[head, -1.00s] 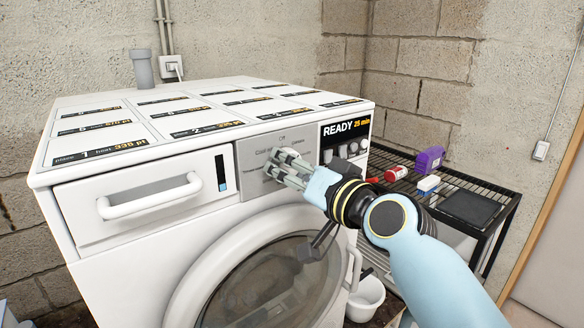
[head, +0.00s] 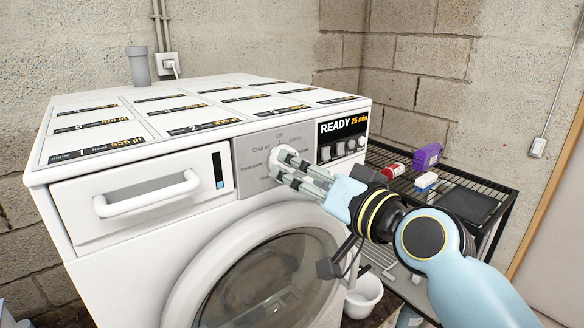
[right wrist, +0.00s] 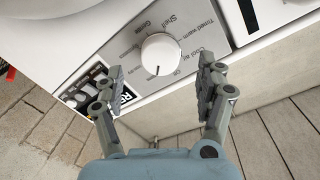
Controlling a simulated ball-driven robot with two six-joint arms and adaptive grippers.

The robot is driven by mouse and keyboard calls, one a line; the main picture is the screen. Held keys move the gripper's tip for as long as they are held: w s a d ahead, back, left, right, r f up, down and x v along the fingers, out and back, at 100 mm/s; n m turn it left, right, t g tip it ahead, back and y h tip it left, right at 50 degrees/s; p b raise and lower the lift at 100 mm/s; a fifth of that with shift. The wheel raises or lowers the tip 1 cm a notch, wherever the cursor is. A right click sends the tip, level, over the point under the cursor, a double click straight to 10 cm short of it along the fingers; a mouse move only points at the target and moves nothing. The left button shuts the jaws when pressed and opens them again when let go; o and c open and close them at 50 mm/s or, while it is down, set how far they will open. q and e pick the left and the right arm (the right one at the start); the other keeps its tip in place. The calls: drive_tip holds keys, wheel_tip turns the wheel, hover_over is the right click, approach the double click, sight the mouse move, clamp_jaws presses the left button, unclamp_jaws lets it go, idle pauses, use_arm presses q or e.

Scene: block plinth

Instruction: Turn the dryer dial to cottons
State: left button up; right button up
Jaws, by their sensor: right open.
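The dryer (head: 110,200) is white, with a grey dial panel (head: 250,150) on its front. The round white dial (head: 284,157) sits in that panel, partly covered by my fingers in the head view. My right gripper (head: 283,172) is open and empty just in front of the dial. In the wrist view its fingertips (right wrist: 162,72) are spread to either side, apart from the dial.
A drawer with a white handle (head: 147,195) is left of the panel; the round door (head: 190,280) is below. A black wire rack (head: 395,158) holds a purple bottle (head: 427,157) and a red-and-white container.

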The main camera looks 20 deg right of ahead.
drive_tip(key=v, duration=0.7)
drive_tip(key=shift+s, duration=0.2)
